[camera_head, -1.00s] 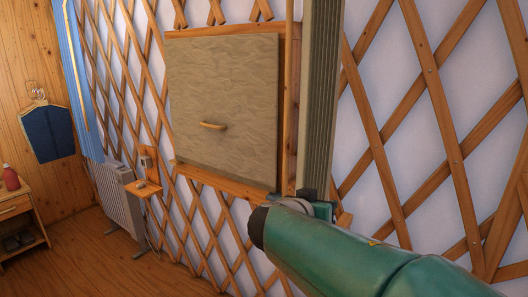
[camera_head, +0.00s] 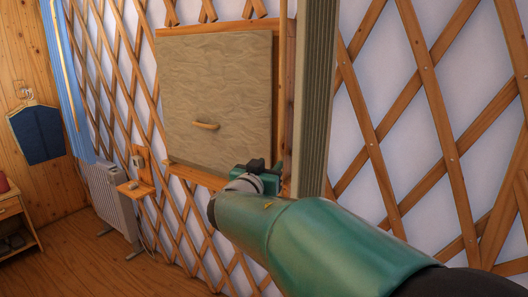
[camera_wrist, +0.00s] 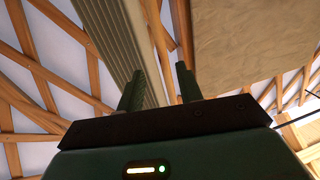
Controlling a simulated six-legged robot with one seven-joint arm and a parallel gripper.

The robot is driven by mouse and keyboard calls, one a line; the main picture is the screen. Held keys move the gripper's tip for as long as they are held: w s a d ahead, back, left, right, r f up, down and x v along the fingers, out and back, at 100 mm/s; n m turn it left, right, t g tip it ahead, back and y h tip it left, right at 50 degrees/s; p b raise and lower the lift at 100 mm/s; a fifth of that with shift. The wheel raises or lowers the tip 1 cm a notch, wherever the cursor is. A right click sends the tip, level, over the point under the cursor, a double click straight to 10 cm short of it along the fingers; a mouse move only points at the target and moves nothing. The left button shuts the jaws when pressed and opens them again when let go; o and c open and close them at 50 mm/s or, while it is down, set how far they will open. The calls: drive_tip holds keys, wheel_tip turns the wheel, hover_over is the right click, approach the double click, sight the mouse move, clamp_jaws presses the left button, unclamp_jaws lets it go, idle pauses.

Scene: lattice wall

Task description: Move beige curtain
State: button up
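The beige curtain (camera_head: 314,100) is a narrow pleated strip hanging upright right of the wall panel in the head view. It crosses the upper left of the wrist view (camera_wrist: 105,40). A thin pale wooden rod (camera_head: 282,90) hangs along its left edge. My gripper (camera_head: 262,172) is near the panel's lower right corner in the head view, left of the curtain's lower part. In the wrist view my gripper (camera_wrist: 160,84) has its two fingers apart, with the curtain's edge and wood strips behind the gap. Nothing is clearly held. My arm hides the curtain's bottom.
A beige panel (camera_head: 215,90) with a wooden handle (camera_head: 206,125) is on the lattice wall (camera_head: 400,130). A blue curtain (camera_head: 65,80), a radiator (camera_head: 110,195) and a small shelf (camera_head: 135,190) are to the left. The wooden floor (camera_head: 110,265) shows open room there.

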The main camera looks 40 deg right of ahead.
sight(280, 152)
drive_tip(key=x, duration=1.1)
drive_tip(key=shift+w+d, duration=0.1)
drive_tip(key=shift+w, duration=0.05)
clamp_jaws()
